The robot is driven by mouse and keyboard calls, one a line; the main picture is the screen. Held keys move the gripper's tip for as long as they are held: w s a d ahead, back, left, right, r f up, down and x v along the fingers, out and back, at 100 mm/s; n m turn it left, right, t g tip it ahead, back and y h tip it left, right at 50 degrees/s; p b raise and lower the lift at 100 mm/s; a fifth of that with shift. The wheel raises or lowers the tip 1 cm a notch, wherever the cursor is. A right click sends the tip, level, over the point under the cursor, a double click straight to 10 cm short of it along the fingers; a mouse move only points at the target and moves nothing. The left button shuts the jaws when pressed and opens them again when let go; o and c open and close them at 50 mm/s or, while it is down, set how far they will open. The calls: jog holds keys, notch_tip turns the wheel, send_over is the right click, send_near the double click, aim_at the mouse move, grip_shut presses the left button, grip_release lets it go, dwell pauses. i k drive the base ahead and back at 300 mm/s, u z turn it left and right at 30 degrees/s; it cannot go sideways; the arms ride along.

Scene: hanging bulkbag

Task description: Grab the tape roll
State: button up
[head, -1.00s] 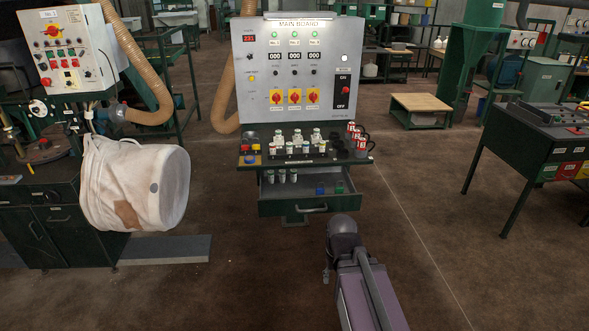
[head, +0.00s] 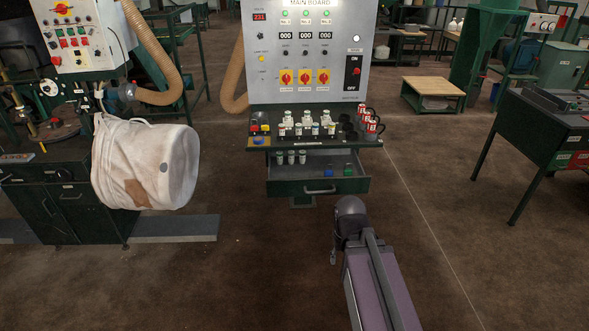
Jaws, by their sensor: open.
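I cannot make out a tape roll for certain. A small blue round thing (head: 258,141) lies at the left end of the board's shelf; it is too small to tell what it is. The open drawer (head: 318,187) below holds several small jars and small blue and green things. My arm reaches up from the bottom edge, in front of the drawer. My gripper (head: 333,257) shows only as a small part below the arm's end, mostly hidden behind the arm. It is open, apart from the shelf and drawer, with nothing seen in it.
The main board (head: 305,60) stands upright behind the shelf (head: 345,144), which carries several jars and red-and-white cans (head: 369,121). A white bag (head: 150,165) hangs at the left by a machine. A dark green bench (head: 540,140) stands at the right. The floor between is clear.

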aim_at(258, 141)
jog(key=z, duration=0.55)
jog(key=k, duration=0.1)
jog(key=u, duration=2.75)
jog(key=i, duration=0.95)
